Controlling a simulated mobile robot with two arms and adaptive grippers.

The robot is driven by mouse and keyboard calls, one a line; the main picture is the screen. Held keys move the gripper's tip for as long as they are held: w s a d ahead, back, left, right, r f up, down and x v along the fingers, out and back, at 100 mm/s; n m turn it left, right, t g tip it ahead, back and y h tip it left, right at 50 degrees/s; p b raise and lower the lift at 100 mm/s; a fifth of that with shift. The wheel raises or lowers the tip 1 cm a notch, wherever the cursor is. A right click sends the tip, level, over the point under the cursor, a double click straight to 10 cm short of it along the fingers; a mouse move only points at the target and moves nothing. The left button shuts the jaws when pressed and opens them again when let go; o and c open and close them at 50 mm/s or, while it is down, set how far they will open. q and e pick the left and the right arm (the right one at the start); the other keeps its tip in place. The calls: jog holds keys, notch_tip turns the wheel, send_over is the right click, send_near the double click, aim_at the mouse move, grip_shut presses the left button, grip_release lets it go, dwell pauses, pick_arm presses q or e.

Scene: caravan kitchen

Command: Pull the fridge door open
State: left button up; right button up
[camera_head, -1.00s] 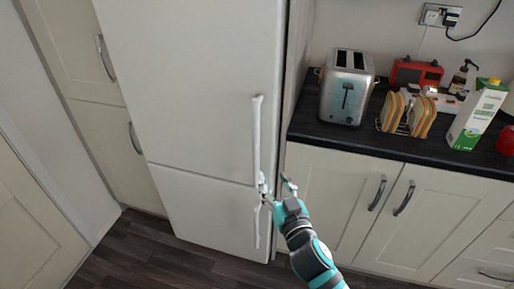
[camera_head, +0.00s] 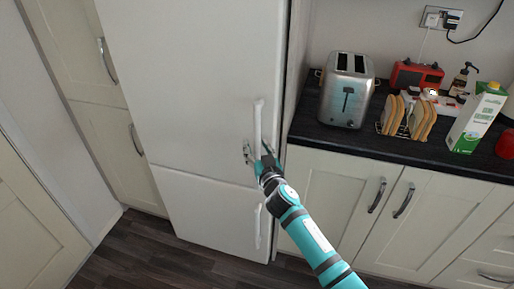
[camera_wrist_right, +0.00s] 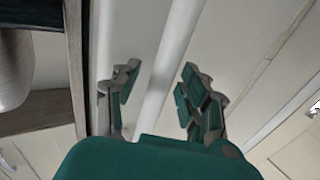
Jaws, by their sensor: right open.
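The tall white fridge (camera_head: 190,75) stands in the middle of the head view, with its upper and lower doors shut. The upper door has a long white vertical handle (camera_head: 258,118) near its right edge. My right gripper (camera_head: 257,149) is open at the lower part of this handle, with one finger on each side. In the right wrist view the handle (camera_wrist_right: 179,45) runs between the two spread fingers of the gripper (camera_wrist_right: 158,83). Visible gaps separate the fingers from the handle. My left gripper is not in view.
A dark counter (camera_head: 330,137) to the right holds a toaster (camera_head: 347,90), a toast rack (camera_head: 407,117), a red appliance (camera_head: 416,74) and a milk carton (camera_head: 478,120). Tall cream cabinets (camera_head: 75,50) stand left. Dark floor (camera_head: 140,255) is clear in front of the fridge.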

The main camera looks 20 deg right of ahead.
grip_shut()
jog(key=shift+w+f, duration=0.1)
jog(key=shift+f, duration=0.15)
dwell(0.8)
